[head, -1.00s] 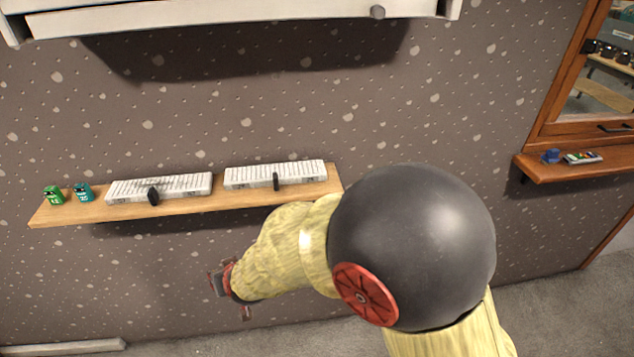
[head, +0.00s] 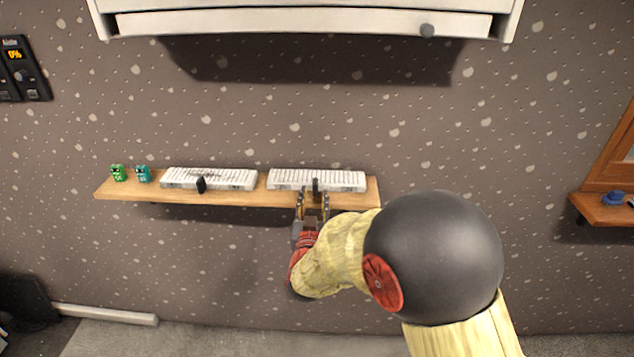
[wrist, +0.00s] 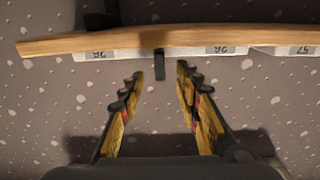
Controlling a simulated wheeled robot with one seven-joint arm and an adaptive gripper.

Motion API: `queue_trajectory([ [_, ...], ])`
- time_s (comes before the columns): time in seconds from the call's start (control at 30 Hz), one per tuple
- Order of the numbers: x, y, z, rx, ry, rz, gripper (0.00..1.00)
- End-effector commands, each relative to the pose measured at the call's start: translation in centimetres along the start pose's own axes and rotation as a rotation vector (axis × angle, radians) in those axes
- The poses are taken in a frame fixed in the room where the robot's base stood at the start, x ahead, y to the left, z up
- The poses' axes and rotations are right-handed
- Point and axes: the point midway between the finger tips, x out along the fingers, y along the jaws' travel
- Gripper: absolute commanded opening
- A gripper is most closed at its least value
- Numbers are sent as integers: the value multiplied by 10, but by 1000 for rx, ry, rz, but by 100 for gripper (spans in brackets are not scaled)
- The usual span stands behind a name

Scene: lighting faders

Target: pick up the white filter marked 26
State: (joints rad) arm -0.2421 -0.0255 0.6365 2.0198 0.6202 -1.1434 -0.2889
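The white filter marked 26 (head: 345,182) is a long, ribbed white strip at the right part of the wooden shelf (head: 235,195). A black knob (head: 316,186) stands at its front. In the wrist view the filter (wrist: 195,51) shows as a thin white edge with two 26 labels, and the knob (wrist: 159,65) hangs between them. My gripper (head: 313,199) is at the shelf's front edge, before this knob. In the wrist view my gripper (wrist: 160,72) is open, its fingers on either side of the knob and apart from it. Contact is not visible.
A second white strip (head: 208,179) with a black knob lies to the left; its label (wrist: 299,50) seems to read 57. Green (head: 118,173) and teal (head: 143,174) figures stand at the shelf's left end. A white cabinet (head: 300,24) hangs above. Bare wall lies between.

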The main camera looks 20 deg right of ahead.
Motion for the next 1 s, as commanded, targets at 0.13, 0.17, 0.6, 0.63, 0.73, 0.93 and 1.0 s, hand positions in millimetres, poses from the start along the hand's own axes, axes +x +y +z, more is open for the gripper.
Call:
queue_trajectory([
  [0.13, 15, 1, -3, 1, 1, 1, 33],
  [0.17, 20, 1, -4, 1, 1, 1, 33],
  [0.6, 48, 0, -6, 1, 0, -1, 33],
  [0.63, 48, 0, -6, 1, 0, -1, 32],
  [0.73, 48, 0, -6, 1, 0, -1, 26],
  [0.93, 48, 0, -6, 1, 0, -1, 15],
  [1.0, 48, 0, -6, 1, 0, -1, 11],
])
